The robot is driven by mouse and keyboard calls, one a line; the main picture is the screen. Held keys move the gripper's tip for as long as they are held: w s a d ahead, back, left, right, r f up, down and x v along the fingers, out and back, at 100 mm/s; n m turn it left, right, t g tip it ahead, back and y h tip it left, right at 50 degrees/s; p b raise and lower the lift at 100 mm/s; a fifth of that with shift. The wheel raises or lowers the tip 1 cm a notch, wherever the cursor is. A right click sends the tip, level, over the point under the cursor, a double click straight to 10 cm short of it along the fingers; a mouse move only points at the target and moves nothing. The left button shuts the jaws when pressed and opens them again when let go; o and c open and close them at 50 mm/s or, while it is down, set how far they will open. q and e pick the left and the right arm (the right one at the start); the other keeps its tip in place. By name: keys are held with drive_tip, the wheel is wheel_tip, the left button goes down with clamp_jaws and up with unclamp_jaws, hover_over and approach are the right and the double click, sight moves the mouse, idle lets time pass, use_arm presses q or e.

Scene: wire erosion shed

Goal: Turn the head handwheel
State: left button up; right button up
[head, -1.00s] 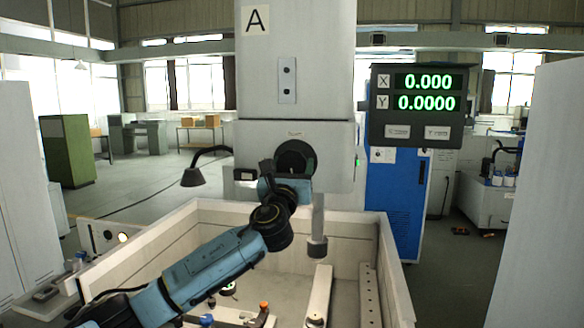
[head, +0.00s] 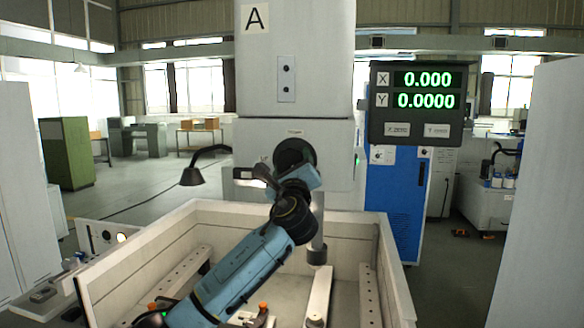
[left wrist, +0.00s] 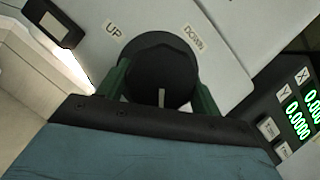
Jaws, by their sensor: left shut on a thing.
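The head handwheel (head: 293,151) is a round black knob on the front of the grey machine head (head: 335,150). In the left wrist view the handwheel (left wrist: 160,60) fills the middle, with a pale line on its face, below the labels UP (left wrist: 113,31) and DOWN (left wrist: 194,39). My left gripper (head: 299,166) is at the handwheel, tilted, and hides its lower part in the head view. Its green fingers (left wrist: 161,88) stand on either side of the wheel in the left wrist view, shut on it. My right gripper is not in view.
A display (head: 416,104) hangs to the right of the head, reading 0.000 and 0.0000. A grey cylindrical nozzle (head: 317,252) hangs below the head over the open pale tank (head: 160,232). A black lamp (head: 193,176) on a bent neck stands left of the handwheel.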

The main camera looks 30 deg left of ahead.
use_arm(q)
drive_tip(key=n+g, duration=0.1)
drive_tip(key=n, duration=0.1)
drive_tip(key=n+g+y, duration=0.1)
drive_tip(key=n, duration=0.1)
drive_tip(key=shift+n+y, duration=0.3)
drive_tip(key=shift+n, duration=0.1)
drive_tip(key=n+g+p, duration=0.1)
drive_tip(key=n, duration=0.2)
drive_tip(key=shift+d+r, duration=0.1)
drive_tip(key=shift+r, duration=0.05)
drive_tip(key=n+g+p, duration=0.1)
drive_tip(key=n, duration=0.2)
drive_tip(key=shift+r+n+g, duration=0.1)
drive_tip(key=shift+n+g, duration=0.2)
drive_tip(key=shift+n+g+h+p, duration=0.5)
drive_tip(key=shift+n+p, duration=0.3)
drive_tip(key=shift+n, duration=0.6)
drive_tip(key=o, duration=1)
